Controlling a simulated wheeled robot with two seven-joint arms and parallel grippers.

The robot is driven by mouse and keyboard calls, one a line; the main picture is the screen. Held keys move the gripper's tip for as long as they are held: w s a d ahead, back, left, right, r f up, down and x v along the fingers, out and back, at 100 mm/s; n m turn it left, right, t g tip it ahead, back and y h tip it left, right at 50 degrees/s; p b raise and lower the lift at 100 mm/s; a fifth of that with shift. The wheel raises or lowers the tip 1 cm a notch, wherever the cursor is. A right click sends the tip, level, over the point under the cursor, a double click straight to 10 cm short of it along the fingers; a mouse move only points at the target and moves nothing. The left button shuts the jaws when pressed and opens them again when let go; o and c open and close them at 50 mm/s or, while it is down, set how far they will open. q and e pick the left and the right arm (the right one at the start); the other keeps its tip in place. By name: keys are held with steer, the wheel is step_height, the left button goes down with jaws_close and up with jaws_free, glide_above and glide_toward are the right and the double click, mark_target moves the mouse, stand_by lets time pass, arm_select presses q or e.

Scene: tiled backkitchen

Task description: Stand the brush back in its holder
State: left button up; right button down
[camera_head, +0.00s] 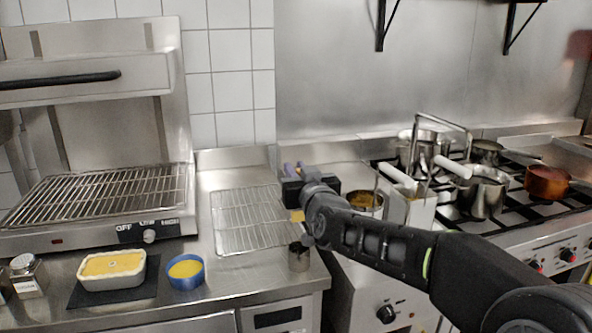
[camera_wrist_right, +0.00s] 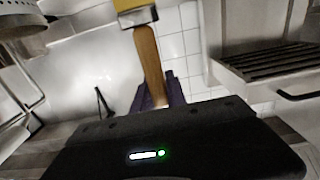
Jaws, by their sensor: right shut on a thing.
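My right gripper (camera_head: 297,178) has its purple fingers shut on the brush, which also shows in the wrist view between the fingertips (camera_wrist_right: 158,95). The brush (camera_wrist_right: 150,60) has a wooden handle, a metal ferrule and a yellow end. In the head view the yellow end of the brush (camera_head: 297,215) shows just below the gripper; the handle is mostly hidden. A small steel cup (camera_head: 299,259), which looks like the holder, stands on the counter near the front corner, below the brush and apart from it. My left gripper is not in view.
A wire rack (camera_head: 245,222) lies left of the brush. A blue bowl (camera_head: 186,271), a white dish (camera_head: 112,270) on a dark board and a shaker (camera_head: 27,277) stand further left. A grill (camera_head: 100,205) is behind them. Pots (camera_head: 482,190) crowd the stove at right.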

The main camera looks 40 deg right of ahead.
mark_target(300, 218)
step_height(300, 218, down, 11)
steer(key=b, duration=0.8)
steer(key=shift+r+b, duration=0.2)
steer(key=shift+b, duration=0.15)
steer(key=c, duration=1.3)
jaws_free()
steer(key=shift+o, duration=0.2)
steer(key=v, duration=0.7)
steer(key=shift+s+a+b, duration=0.15)
steer(key=shift+s+b, duration=0.25)
